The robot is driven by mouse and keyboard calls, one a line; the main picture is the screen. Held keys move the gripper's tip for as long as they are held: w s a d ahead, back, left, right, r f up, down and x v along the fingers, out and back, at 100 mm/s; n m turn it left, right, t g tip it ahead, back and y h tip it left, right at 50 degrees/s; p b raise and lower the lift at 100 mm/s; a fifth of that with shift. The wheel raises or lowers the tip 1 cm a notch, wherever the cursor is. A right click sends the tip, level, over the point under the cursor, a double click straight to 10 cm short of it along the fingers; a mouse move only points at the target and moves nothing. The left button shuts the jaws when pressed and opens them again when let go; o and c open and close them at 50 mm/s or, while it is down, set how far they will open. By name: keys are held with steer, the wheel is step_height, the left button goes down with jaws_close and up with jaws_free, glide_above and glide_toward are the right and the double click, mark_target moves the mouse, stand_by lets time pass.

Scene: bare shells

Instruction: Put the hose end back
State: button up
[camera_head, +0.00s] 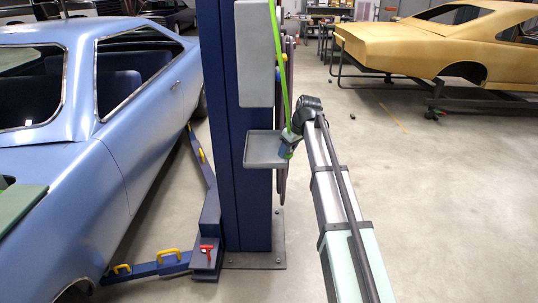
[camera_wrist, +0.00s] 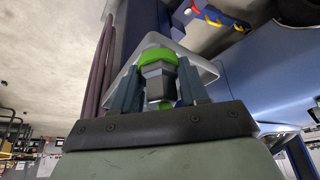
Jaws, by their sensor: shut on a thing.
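My gripper is shut on the hose end (camera_wrist: 158,80), a dark grey hex fitting with bright green parts, seen between the two blue fingers in the wrist view. A small grey tray (camera_head: 262,164) is fixed to the post, just left of my gripper in the head view. In the wrist view the pale tray rim (camera_wrist: 203,68) shows behind the hose end. I cannot tell whether the hose end touches the tray. My arm partly hides the gripper.
The blue lift post (camera_head: 245,215) stands on a bolted floor plate, with a grey box (camera_head: 254,55) above the tray. A blue car shell (camera_head: 130,140) is at left, with lift arms (camera_head: 160,265) low beside it. A yellow shell (camera_head: 430,42) stands back right.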

mark_target(266, 158)
steer(key=w+a+f, duration=0.1)
steer(key=w+a, duration=0.1)
steer(key=w+a+f, duration=0.2)
steer(key=shift+w+a+f, duration=0.1)
steer(key=shift+w+a, duration=0.1)
steer(key=shift+w, duration=0.05)
steer(key=shift+w+a+f, duration=0.95)
steer(key=shift+w+a, duration=0.05)
steer(key=shift+w+a+f, duration=0.2)
steer(key=shift+a+f, duration=0.05)
steer(key=shift+f, duration=0.1)
steer(key=shift+f, duration=0.15)
steer(key=o, duration=1.2)
